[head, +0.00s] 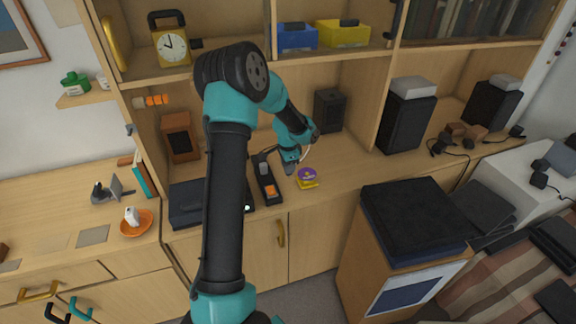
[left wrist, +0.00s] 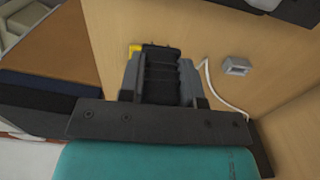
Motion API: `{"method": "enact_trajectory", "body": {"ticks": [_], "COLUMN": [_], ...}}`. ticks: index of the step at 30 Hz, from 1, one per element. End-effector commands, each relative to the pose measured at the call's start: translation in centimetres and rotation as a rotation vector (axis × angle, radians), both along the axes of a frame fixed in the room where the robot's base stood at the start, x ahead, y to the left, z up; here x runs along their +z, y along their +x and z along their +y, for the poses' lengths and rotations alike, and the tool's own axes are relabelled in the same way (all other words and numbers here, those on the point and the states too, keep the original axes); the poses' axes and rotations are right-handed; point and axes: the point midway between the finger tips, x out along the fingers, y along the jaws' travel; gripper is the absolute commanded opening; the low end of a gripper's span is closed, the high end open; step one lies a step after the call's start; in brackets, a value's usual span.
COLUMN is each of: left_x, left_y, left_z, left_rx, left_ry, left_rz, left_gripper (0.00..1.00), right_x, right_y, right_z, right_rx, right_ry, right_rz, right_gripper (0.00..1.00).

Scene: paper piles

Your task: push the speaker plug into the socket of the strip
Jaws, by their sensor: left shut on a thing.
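The black strip (head: 266,181) lies on the cabinet top, with a grey piece on its far part and an orange piece on its near part. My left gripper (head: 290,166) is just right of the strip, above the wood. It is shut on the speaker plug, which is mostly hidden between the fingers. In the left wrist view my left gripper (left wrist: 160,80) shows grey fingers around a dark ridged middle. A white cable (left wrist: 220,93) runs beside it; I cannot tell where it joins. My right gripper is out of view.
A purple roll (head: 307,174) on a yellow piece (head: 309,186) sits just right of the gripper. A dark box (head: 192,202) lies left of the strip. Speakers (head: 405,120) stand at the right. A grey box (left wrist: 237,66) shows on wood in the wrist view.

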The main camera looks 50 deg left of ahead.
Motion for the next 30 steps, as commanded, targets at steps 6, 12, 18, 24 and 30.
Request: {"method": "enact_trajectory", "body": {"ticks": [6,12,18,24,30], "left_x": [0.0,0.5,1.5,2.7,3.5], "left_y": [0.1,0.4,0.6,0.0,-0.6], "left_z": [0.3,3.2,9.0,14.6,17.4], "left_rx": [0.001,0.009,0.014,0.010,0.002], "left_ry": [0.001,0.006,0.011,0.007,0.001], "left_rz": [0.000,0.002,0.006,0.003,0.000], "left_gripper": [0.08,0.08,0.08,0.08,0.08], "right_x": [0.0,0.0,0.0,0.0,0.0], "right_y": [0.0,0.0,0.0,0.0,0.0], "right_z": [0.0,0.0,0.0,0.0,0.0], "right_rx": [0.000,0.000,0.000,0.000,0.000], "right_ry": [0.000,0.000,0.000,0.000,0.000], "right_rz": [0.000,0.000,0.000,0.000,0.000], "right_gripper": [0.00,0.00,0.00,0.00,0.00]}}
